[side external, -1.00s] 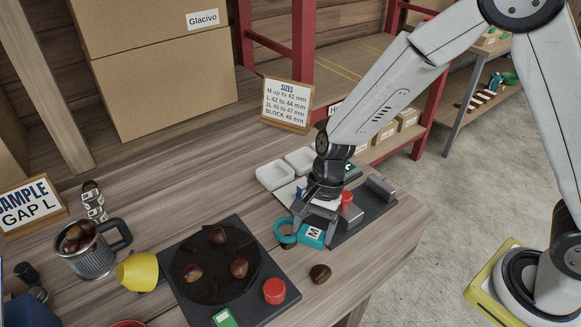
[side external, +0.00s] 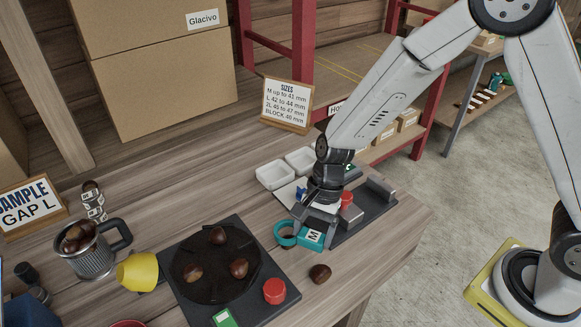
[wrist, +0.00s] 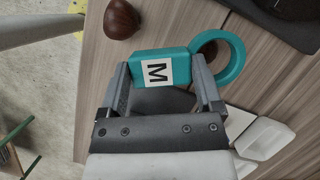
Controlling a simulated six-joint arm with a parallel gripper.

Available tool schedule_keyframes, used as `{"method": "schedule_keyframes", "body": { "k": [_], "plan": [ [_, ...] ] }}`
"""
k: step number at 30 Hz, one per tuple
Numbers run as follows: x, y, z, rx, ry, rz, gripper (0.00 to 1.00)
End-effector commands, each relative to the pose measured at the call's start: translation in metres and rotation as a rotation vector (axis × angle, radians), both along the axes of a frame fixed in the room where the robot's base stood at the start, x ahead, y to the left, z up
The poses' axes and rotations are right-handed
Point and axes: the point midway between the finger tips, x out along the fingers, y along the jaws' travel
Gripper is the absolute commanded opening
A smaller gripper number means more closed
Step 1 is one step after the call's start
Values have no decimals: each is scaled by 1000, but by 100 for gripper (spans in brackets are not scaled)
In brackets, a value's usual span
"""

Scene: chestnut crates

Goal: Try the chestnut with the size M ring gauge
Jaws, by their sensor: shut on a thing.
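The teal size M ring gauge (side external: 312,238) has a block handle with a white M label and a ring at its left end. My gripper (side external: 316,222) is shut on the handle. I cannot tell how high the gauge is above the table.
A dark turntable (side external: 190,297) with several chestnuts and a red button (side external: 274,291) stands at left front. White trays (side external: 274,176) and a grey device (side external: 381,190) are behind my gripper.

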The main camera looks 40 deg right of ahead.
Motion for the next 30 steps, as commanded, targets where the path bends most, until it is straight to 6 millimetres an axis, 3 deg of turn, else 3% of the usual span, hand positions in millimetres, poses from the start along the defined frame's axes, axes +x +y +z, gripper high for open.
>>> {"method": "schedule_keyframes", "body": {
  "k": [30],
  "plan": [
    [0, 0, -8, 0, 0, 0, 19]
  ]
}}
